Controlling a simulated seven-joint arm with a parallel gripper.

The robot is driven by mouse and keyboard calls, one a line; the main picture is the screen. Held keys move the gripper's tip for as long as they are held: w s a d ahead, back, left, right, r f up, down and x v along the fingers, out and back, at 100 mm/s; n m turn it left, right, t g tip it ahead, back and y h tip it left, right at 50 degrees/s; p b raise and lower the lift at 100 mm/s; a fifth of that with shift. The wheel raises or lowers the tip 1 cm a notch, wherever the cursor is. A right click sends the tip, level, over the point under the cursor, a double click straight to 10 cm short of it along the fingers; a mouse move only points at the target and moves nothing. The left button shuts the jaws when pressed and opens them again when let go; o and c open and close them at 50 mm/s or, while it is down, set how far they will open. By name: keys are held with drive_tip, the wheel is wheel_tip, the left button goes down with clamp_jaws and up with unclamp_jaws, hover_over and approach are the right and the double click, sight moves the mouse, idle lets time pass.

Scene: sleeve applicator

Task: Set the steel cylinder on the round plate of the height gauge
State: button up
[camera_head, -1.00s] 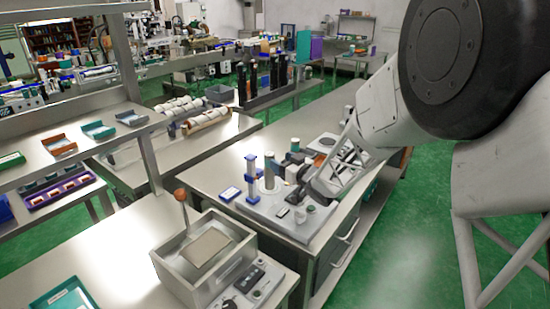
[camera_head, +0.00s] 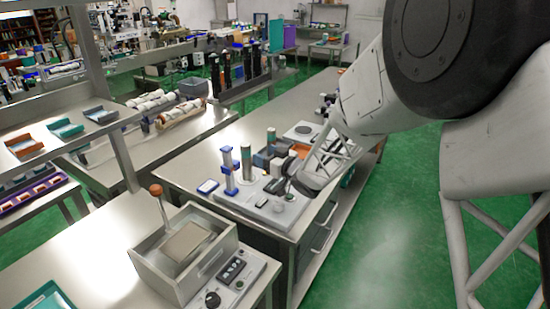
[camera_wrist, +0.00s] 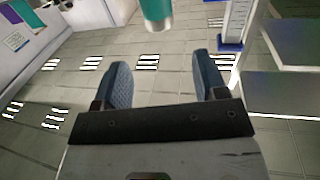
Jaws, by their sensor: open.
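A slim cylinder (camera_head: 246,162), grey with a greenish upper end, stands close to the right of the blue height gauge (camera_head: 229,172) in the head view. I cannot tell whether it touches the gauge's round plate. In the wrist view, the cylinder's teal end (camera_wrist: 156,20) enters from the top edge, beyond my fingertips, and the gauge's blue-and-white post (camera_wrist: 234,24) is to its right. My gripper (camera_wrist: 160,70) is open, with two blue padded fingers apart and nothing between them. In the head view, my gripper's fingertips cannot be made out clearly near the bench devices.
A green-topped cylinder (camera_head: 271,135) stands behind, near grey and orange bins (camera_head: 299,149). A small blue-edged tray (camera_head: 208,187) lies left of the gauge. A metal box with a red-knobbed lever (camera_head: 156,190) stands in front. The bench left of the gauge is mostly clear.

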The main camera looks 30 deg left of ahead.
idle(0.4)
drive_tip(key=w+d+r+m+t+h, duration=0.3)
drive_tip(key=w+d+r+t, duration=0.15)
drive_tip(key=d, duration=0.55)
drive_tip(key=s+d+r+m+t+h, duration=0.1)
drive_tip(key=d+r+m+h, duration=0.15)
drive_tip(key=d, duration=0.75)
drive_tip(key=s+d+r+m+t+h, duration=0.15)
drive_tip(key=d+h, duration=0.25)
drive_tip(key=d, duration=0.6)
drive_tip(key=d+r+m+h, duration=0.3)
drive_tip(key=d+h, duration=0.1)
drive_tip(key=d, duration=0.7)
drive_tip(key=s+d+m+g+h, duration=0.3)
drive_tip(key=s+d+m+h, duration=0.1)
drive_tip(key=s+d, duration=1.15)
drive_tip(key=s+d+m+g, duration=0.1)
drive_tip(key=s+d+g, duration=0.1)
drive_tip(key=s, duration=0.7)
drive_tip(key=s+d+f+m+g, duration=0.1)
drive_tip(key=s+d+g, duration=0.1)
drive_tip(key=s+d, duration=0.3)
drive_tip(key=s, duration=0.4)
drive_tip(key=shift+d+f+g, duration=0.2)
drive_tip(key=shift+f+g, duration=0.05)
drive_tip(key=shift+g, duration=0.15)
